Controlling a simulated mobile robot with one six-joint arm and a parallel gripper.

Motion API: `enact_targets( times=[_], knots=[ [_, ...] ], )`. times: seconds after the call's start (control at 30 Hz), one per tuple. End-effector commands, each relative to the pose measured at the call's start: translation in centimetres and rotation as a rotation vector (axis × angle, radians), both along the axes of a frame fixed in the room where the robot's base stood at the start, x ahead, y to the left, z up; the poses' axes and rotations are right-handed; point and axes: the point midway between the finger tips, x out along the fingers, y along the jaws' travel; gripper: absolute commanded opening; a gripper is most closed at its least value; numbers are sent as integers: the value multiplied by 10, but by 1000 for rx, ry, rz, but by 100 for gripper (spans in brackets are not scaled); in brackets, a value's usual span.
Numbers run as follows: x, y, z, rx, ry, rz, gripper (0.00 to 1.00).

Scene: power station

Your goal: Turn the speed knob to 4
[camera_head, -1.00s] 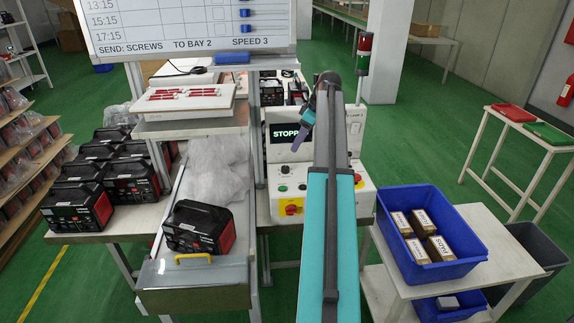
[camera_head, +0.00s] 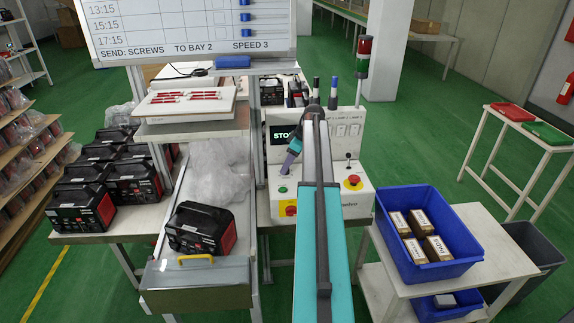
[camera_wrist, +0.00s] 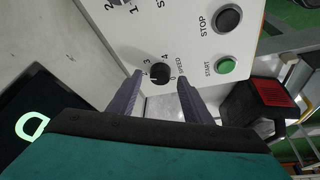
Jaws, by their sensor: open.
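My gripper (camera_wrist: 160,77) is open, with one purple finger on each side of the knob and gaps showing between. Whether the tips are level with it in depth, I cannot tell. In the head view my gripper (camera_head: 286,167) is low in front of the panel and the knob is hidden.
A green START button (camera_wrist: 226,66) and a dark STOP button (camera_wrist: 229,19) sit right of the knob. A red mushroom button (camera_head: 353,182) is on the panel's right. The whiteboard (camera_head: 190,20) reads SPEED 3. The partly covered screen (camera_head: 281,136) shows STO.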

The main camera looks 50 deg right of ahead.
Motion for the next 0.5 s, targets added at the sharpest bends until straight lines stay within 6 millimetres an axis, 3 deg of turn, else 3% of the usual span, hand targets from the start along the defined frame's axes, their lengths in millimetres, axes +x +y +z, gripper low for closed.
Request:
enact_targets(
  times=[0.5],
  knots=[
    [4, 2, -11, -1, 0, 0, 45]
  ],
)
